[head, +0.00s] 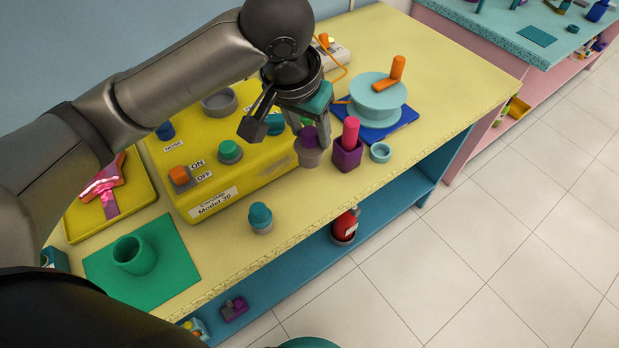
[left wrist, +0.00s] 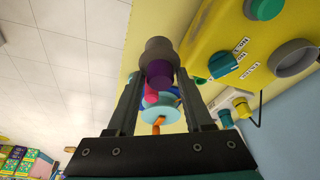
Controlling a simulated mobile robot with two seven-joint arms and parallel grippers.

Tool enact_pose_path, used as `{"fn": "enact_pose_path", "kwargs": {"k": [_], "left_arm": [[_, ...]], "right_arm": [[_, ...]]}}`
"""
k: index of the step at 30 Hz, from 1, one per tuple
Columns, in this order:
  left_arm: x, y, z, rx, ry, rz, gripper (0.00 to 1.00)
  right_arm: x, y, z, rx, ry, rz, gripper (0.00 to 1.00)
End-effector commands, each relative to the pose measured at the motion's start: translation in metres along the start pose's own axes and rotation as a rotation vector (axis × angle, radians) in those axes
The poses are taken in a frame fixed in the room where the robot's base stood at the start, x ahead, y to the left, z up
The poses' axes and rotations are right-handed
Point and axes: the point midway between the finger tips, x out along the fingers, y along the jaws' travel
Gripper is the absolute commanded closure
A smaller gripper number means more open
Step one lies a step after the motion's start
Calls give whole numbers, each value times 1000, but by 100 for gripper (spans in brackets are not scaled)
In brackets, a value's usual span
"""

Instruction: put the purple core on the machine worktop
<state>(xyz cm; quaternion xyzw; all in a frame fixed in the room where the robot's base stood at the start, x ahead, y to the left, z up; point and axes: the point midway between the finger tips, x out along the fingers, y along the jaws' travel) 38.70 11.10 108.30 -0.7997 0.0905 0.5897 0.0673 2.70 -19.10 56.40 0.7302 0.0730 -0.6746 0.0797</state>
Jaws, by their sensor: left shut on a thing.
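The purple core (head: 308,137) is a purple cylinder with a wider grey end. My left gripper (head: 311,138) is shut on it, and the grey end points down over the yellow worktop (head: 330,205). It hangs between the yellow machine and a purple holder; I cannot tell whether it touches the surface. In the left wrist view the purple core (left wrist: 159,73) sits between the two fingers of my left gripper (left wrist: 158,72). The yellow machine (head: 245,180) has ON and OFF labels and stands left of the core. My right gripper is not in view.
A purple holder with a pink stick (head: 347,152) stands just right of the core, beside a small teal ring (head: 380,152). A turquoise spool (head: 377,100) is behind them. A grey-based teal-topped piece (head: 261,217) stands in front of the machine. The worktop's front edge is near.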

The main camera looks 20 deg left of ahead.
Motion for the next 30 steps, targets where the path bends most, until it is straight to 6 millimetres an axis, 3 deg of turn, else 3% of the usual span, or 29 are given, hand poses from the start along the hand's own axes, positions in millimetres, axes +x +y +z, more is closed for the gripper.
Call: {"fn": "enact_pose_path", "kwargs": {"k": [1, 6, 13, 21, 30], "left_arm": [[17, -1, 7, 0, -5, -1, 100], [50, 0, 16, 0, -3, -1, 100], [67, 0, 21, 0, -1, -1, 100], [110, -1, 35, -1, -2, -1, 100], [115, 0, 36, 0, 1, -1, 100]], "right_arm": [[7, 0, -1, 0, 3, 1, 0], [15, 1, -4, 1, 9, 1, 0], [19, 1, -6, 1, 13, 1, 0], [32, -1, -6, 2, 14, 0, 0], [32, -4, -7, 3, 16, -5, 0]]}}
